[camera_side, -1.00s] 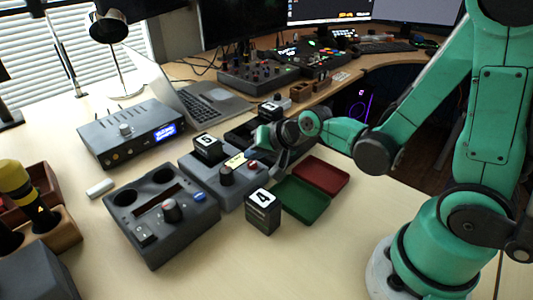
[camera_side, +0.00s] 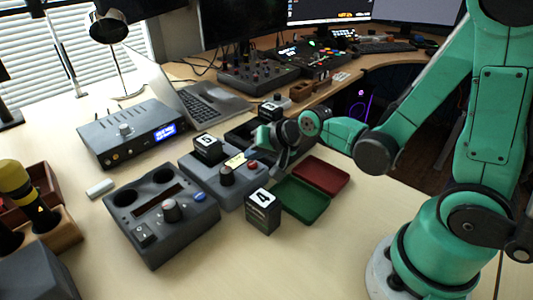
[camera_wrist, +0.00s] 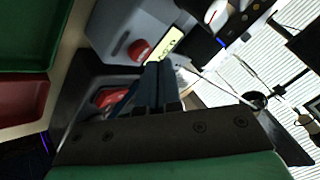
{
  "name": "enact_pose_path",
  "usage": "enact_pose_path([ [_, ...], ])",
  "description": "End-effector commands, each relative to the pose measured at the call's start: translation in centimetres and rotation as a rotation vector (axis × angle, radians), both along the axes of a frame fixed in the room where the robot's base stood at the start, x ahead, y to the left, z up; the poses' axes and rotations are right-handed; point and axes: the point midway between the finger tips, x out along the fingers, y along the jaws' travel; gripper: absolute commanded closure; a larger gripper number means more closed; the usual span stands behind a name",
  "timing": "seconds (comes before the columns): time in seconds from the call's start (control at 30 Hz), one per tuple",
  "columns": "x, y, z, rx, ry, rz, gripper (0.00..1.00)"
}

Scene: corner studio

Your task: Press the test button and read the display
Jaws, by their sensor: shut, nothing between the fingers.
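The grey tester box (camera_side: 205,178) stands mid-table in the side view, with a black knob, a yellow display (camera_side: 235,161) and a red button (camera_side: 252,164). In the wrist view, the red button (camera_wrist: 139,50) and lit yellow display (camera_wrist: 166,43) are just beyond my fingertips. The display carries dark characters too small and tilted to read. My gripper (camera_side: 272,172) is shut and empty at the box's right end; it also shows in the wrist view (camera_wrist: 158,70). Its tips appear close to the button and display; I cannot tell whether they touch.
A block marked 4 (camera_side: 263,212) stands in front, beside a green tray (camera_side: 303,204) and red tray (camera_side: 322,175). A device with a blue button (camera_side: 160,230) is front left. A blue-screen unit (camera_side: 110,138) and laptop (camera_side: 215,104) stand behind. Bare table lies front centre.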

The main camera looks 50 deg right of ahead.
Motion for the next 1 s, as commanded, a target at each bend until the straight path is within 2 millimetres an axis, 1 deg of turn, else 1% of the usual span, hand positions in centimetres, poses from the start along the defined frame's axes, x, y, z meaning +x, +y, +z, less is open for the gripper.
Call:
enact_pose_path([
  [0.17,0.0,0.0,0.0,0.0,0.0,0.0,1.0],
  [0.27,0.0,0.0,0.4,0.0,0.0,0.0,1.0],
  [0.7,0.0,0.0,5.0,0.0,0.0,0.0,1.0],
  [0.83,0.0,0.0,5.9,0.0,0.0,0.0,1.0],
  [1.0,0.0,0.0,6.0,0.0,0.0,0.0,1.0],
])
